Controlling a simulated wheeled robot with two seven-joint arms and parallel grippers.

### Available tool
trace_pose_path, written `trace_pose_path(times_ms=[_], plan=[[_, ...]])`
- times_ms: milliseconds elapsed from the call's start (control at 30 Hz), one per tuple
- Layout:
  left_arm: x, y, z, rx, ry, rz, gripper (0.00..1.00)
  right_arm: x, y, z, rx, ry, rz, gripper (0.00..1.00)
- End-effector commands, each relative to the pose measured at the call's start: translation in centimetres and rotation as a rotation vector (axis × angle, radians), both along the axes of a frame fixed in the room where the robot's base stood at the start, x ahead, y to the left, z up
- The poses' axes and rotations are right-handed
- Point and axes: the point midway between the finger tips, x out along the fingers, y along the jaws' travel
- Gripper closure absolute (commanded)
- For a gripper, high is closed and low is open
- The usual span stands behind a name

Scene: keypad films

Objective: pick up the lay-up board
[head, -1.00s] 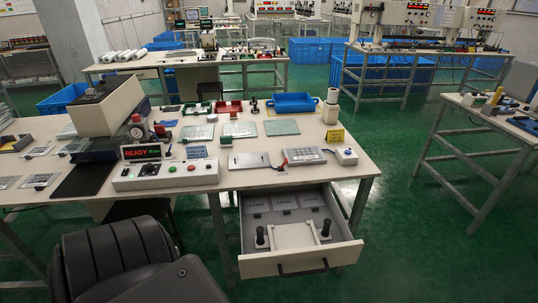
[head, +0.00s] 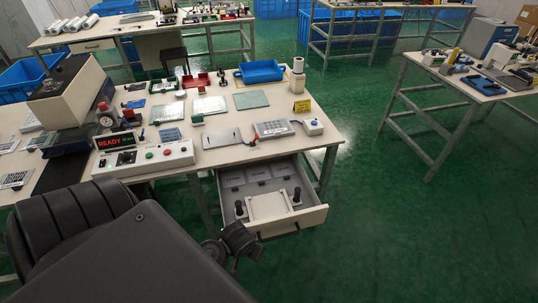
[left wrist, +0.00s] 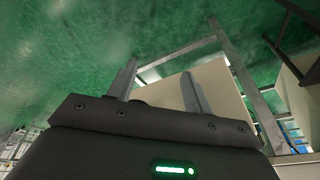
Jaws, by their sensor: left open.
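A pale board with two upright black knobs (head: 268,206), which looks like the lay-up board, lies in the open drawer (head: 313,217) under the bench. My left gripper (head: 238,243) shows dark and small just in front of the drawer's left front corner, apart from the board. In the left wrist view my left gripper (left wrist: 158,88) is open, its two fingers spread with nothing between them. A pale panel (left wrist: 222,92) lies beyond the fingers; I cannot tell which part of the furniture it is. My right gripper is not in view.
The bench (head: 235,158) carries a READY control box (head: 145,157), a keypad-like panel (head: 272,129), a blue tray (head: 260,71) and a red tray (head: 196,80). Another bench (head: 480,85) stands at the right. The green floor (head: 400,230) right of the drawer is clear.

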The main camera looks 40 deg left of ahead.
Motion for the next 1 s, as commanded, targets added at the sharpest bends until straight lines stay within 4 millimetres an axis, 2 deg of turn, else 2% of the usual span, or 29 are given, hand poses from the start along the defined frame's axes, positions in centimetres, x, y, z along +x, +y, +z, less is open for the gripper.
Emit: trace_pose_path(times_ms=[33, 200, 400, 633, 733, 867, 1000], plan=[[0.1, 0.2, 2.7, 0.005, -0.014, 0.014, 0.49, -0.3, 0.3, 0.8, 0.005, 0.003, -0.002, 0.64], [-0.3, 0.8, 9.2, 0.024, -0.04, 0.063, 0.49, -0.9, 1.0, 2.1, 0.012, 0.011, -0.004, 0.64], [3.2, 5.6, 10.6, 0.041, -0.077, 0.35, 0.49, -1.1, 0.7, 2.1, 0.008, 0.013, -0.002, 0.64], [6.6, 10.5, 10.9, 0.032, -0.12, 0.653, 0.49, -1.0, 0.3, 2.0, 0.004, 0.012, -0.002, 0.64], [7.3, 11.6, 11.0, 0.026, -0.133, 0.725, 0.49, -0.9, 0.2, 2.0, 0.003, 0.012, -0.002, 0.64], [7.4, 12.0, 11.0, 0.024, -0.135, 0.749, 0.49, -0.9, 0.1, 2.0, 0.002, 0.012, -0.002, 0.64], [7.7, 12.4, 9.7, 0.027, -0.132, 0.745, 0.49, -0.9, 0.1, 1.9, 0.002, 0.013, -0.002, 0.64]])
